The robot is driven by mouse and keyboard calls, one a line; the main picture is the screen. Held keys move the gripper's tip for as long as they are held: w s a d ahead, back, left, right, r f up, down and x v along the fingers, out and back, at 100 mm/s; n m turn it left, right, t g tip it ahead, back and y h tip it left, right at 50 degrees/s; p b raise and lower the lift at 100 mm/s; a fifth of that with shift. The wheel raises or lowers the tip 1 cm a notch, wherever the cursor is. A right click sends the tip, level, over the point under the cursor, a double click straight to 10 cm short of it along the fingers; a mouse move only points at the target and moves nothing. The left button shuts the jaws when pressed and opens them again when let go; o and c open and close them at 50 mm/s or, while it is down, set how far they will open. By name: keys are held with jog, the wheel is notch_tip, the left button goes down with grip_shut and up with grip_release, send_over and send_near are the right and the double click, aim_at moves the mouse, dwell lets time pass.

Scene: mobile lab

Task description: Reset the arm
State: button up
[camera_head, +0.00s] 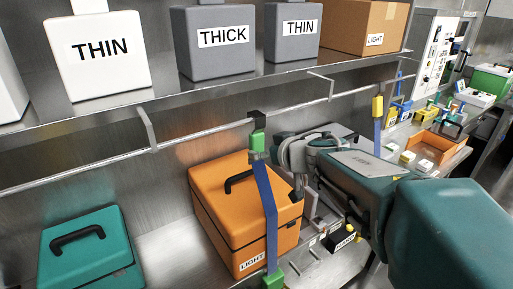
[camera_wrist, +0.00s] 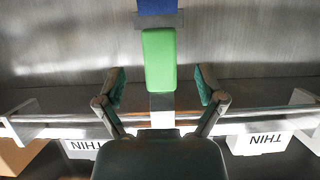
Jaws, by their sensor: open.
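The orange case (camera_head: 240,208) marked LIGHT stands below the rail (camera_head: 200,135). A teal case (camera_head: 88,250) stands at lower left. Boxes marked THIN (camera_head: 100,60) and THICK (camera_head: 214,50) sit on the shelf above. An orange tray (camera_head: 436,148) lies right, behind my arm.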

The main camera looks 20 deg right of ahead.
jog(key=s+d+r+m+t+h, duration=0.3)
jog(key=s+d+r+h, duration=0.3)
jog(key=s+r, duration=0.15)
jog(key=s+a+f+g, duration=0.3)
jog(key=s+f+g, duration=0.2)
jog(key=s+f, duration=0.3)
jog(key=s+a+f+g+y, duration=0.1)
jog(key=s+a+f+g, duration=0.3)
jog(key=s+f, duration=0.3)
jog(key=shift+s+f+m+g+y, duration=0.3)
jog(key=shift+s+f+m+g, duration=0.15)
jog(key=shift+s, duration=0.35)
jog(key=shift+a+r, duration=0.1)
jog(key=shift+a, duration=0.05)
dwell(1.3)
